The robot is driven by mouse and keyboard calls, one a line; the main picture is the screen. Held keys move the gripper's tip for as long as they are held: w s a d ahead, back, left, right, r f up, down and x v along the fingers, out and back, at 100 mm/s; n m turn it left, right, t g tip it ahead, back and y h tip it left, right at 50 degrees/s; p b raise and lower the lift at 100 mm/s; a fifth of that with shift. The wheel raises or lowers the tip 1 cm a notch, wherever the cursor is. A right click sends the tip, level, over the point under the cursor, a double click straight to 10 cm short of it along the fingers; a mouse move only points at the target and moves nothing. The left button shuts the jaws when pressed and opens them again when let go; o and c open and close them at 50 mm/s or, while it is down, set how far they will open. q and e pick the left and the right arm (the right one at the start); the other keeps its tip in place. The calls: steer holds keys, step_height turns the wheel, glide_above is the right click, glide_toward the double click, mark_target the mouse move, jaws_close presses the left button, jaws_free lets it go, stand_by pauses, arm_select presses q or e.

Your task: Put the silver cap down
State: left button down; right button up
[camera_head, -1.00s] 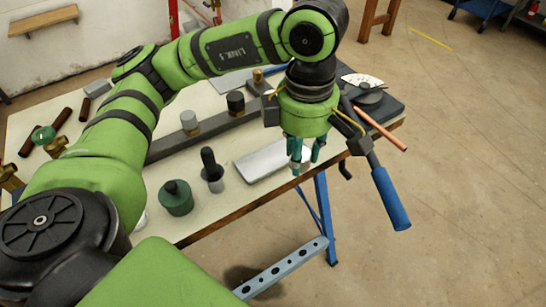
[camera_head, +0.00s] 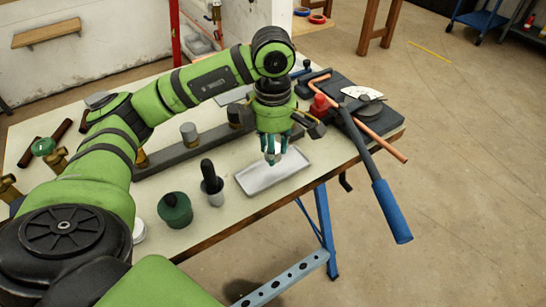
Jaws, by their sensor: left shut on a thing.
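My left gripper (camera_head: 272,157) points down over the pale shallow tray (camera_head: 294,172) near the front edge of the workbench. Its teal fingers are shut on the silver cap (camera_head: 272,158), which shows only as a small grey patch between the fingertips. The fingers hide most of the cap. I cannot tell whether the cap touches the tray. My right gripper is not in view.
A dark green round pot (camera_head: 175,211) and a black-handled tool in a grey cup (camera_head: 212,184) stand left of the tray. A dark bar with grey-capped fittings (camera_head: 189,132) runs behind. A blue-handled pipe bender (camera_head: 390,208) overhangs the bench at right.

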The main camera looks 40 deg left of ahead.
mark_target(273, 170)
arm_select(q)
steer(key=shift+f+p, duration=0.35)
steer(key=shift+f, duration=1.65)
steer(key=shift+f, duration=0.2)
steer(key=c, duration=0.8)
jaws_free()
steer(key=shift+c, duration=0.2)
steer(key=shift+r, duration=0.1)
step_height(273, 170, up, 12)
steer(key=shift+r, duration=0.15)
